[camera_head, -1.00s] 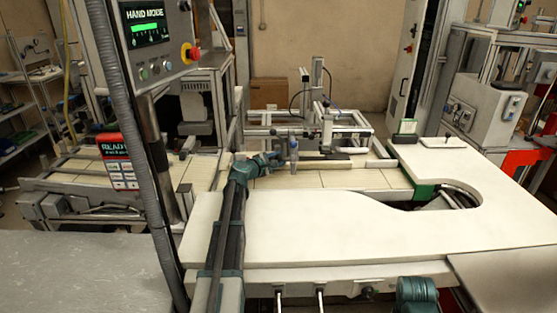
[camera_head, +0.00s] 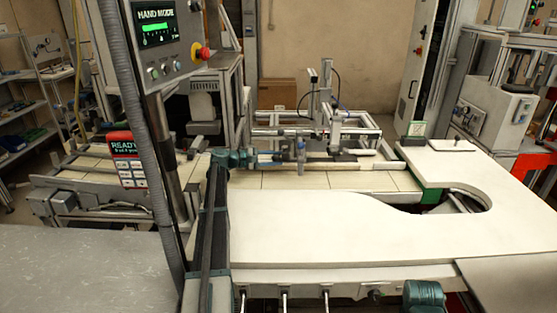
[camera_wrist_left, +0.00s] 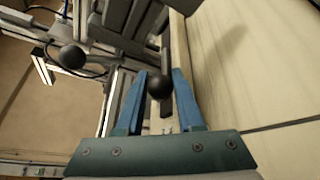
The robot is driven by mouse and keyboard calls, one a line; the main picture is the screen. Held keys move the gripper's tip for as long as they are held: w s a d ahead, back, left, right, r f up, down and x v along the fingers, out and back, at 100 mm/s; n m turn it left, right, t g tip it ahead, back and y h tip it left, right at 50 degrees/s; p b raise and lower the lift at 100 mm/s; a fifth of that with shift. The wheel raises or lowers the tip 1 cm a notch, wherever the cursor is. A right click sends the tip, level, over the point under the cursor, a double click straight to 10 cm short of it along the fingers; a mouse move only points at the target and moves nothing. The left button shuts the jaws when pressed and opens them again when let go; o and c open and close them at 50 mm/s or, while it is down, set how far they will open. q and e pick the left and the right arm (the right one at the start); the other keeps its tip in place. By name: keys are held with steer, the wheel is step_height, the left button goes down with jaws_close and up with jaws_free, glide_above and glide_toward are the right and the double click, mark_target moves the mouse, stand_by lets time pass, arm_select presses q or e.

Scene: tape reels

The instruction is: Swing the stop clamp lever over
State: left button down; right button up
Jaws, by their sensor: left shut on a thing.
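My left gripper (camera_head: 268,159) reaches over the back edge of the white worktop, beside the rail assembly. In the left wrist view its two blue fingers (camera_wrist_left: 160,92) are on either side of the round black knob of the stop clamp lever (camera_wrist_left: 159,86), shut on it. The lever's dark bar runs on from the knob, away from my palm. In the head view the lever is too small to make out clearly beside the gripper. My right gripper is out of view.
A second black knob (camera_wrist_left: 72,57) stands left of my fingers in the wrist view. A bluish upright cylinder (camera_head: 301,155) stands just right of my left gripper. A control panel (camera_head: 160,40) hangs at upper left.

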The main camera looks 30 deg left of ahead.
arm_select(q)
steer(key=shift+a+m+g+h, duration=0.2)
steer(key=shift+m+g+h, duration=0.1)
steer(key=c, duration=0.5)
jaws_free()
steer(key=shift+w+f, duration=0.1)
steer(key=shift+c, duration=0.2)
steer(key=shift+a, duration=0.1)
steer(key=p+v, duration=0.1)
steer(key=v, duration=0.5)
steer(key=shift+s+a+p, duration=0.1)
steer(key=shift+s+p, duration=0.2)
steer(key=shift+s+a, duration=0.25)
steer(key=shift+s, duration=0.1)
